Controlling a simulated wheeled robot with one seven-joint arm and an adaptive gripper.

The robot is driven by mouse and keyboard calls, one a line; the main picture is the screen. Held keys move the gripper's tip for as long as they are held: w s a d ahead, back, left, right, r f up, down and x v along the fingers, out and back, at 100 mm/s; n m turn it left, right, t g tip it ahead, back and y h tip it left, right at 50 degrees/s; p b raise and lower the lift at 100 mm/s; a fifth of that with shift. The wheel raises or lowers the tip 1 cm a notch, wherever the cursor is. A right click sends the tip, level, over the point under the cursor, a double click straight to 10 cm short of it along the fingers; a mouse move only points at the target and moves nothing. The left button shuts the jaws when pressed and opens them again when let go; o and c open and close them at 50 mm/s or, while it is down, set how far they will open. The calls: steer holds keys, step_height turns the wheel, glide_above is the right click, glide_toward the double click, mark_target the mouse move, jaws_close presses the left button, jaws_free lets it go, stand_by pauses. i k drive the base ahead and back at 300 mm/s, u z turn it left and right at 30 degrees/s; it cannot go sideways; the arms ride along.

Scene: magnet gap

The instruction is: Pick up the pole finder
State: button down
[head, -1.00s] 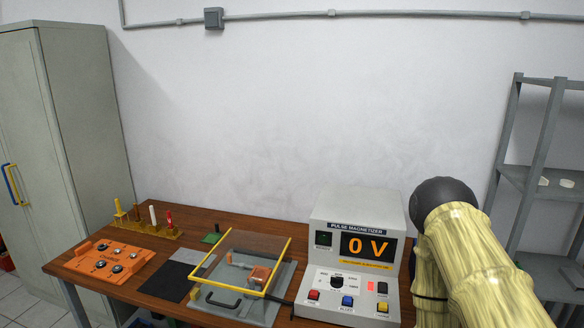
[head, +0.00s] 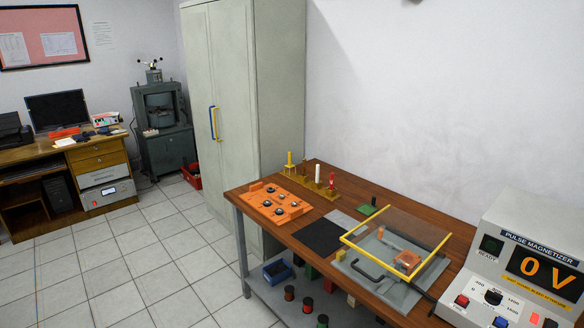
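I cannot tell for sure which thing is the pole finder. My gripper is not in view, and no part of my arm shows.
On the bench (head: 252,197) are an orange tray (head: 262,187) with round parts, a black mat (head: 318,237), a yellow-framed clear guard (head: 352,243) over a grey fixture, and the pulse magnetizer (head: 535,225) reading 0 V. A tall cabinet (head: 235,60) stands behind left. The tiled floor at left is clear.

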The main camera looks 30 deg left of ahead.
mark_target(290, 165)
steer(key=u, duration=1.25)
steer(key=i, duration=0.45)
steer(key=u, duration=0.5)
steer(key=i, duration=1.45)
